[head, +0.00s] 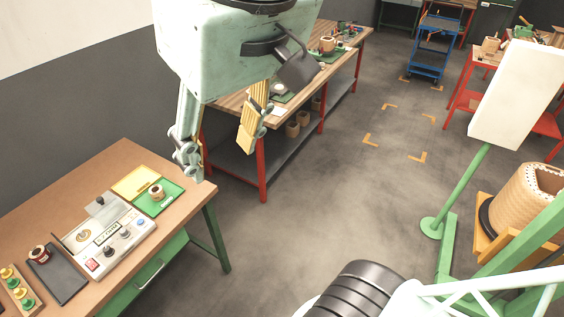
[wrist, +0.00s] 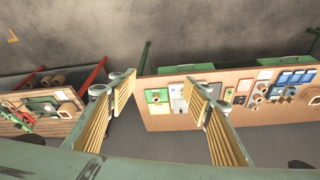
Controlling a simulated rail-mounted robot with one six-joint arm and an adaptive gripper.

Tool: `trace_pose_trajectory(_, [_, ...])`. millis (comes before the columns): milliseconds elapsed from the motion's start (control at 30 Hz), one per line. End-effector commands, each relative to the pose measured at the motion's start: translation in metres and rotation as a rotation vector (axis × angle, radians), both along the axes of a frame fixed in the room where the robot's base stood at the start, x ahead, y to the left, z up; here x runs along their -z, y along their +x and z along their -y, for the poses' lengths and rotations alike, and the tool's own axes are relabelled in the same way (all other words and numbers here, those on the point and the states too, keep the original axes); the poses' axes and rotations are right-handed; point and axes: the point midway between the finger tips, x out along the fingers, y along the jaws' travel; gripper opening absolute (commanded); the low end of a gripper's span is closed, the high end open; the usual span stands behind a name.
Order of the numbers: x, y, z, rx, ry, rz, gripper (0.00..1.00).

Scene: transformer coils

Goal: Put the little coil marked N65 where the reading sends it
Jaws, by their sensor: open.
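A little coil (head: 156,192) stands on the green mat (head: 168,206) at the right of the near-left bench. No N65 mark is readable on either. A test instrument (head: 108,236) with a small display, knobs and buttons stands between them; its reading is too small to read. A yellow mat (head: 136,180) lies behind the green one. My gripper (head: 220,150) is open and empty, above and right of this bench; its spread fingers also show in the wrist view (wrist: 158,88).
A large coil (head: 528,205) stands at the right. The middle floor is clear.

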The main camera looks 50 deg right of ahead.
Motion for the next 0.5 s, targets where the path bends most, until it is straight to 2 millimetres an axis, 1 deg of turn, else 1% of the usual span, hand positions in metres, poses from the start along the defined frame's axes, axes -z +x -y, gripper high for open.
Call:
trace_pose_trajectory(33, [0.017,-0.023,-0.003,0.002,0.014,-0.014,0.45])
trace_pose_trajectory(100, [0.018,-0.029,-0.003,-0.013,0.009,-0.011,0.45])
trace_pose_trajectory(233, [0.021,-0.035,-0.002,-0.027,0.002,-0.012,0.45])
trace_pose_trajectory(500, [0.023,-0.036,-0.002,-0.033,0.0,-0.017,0.45])
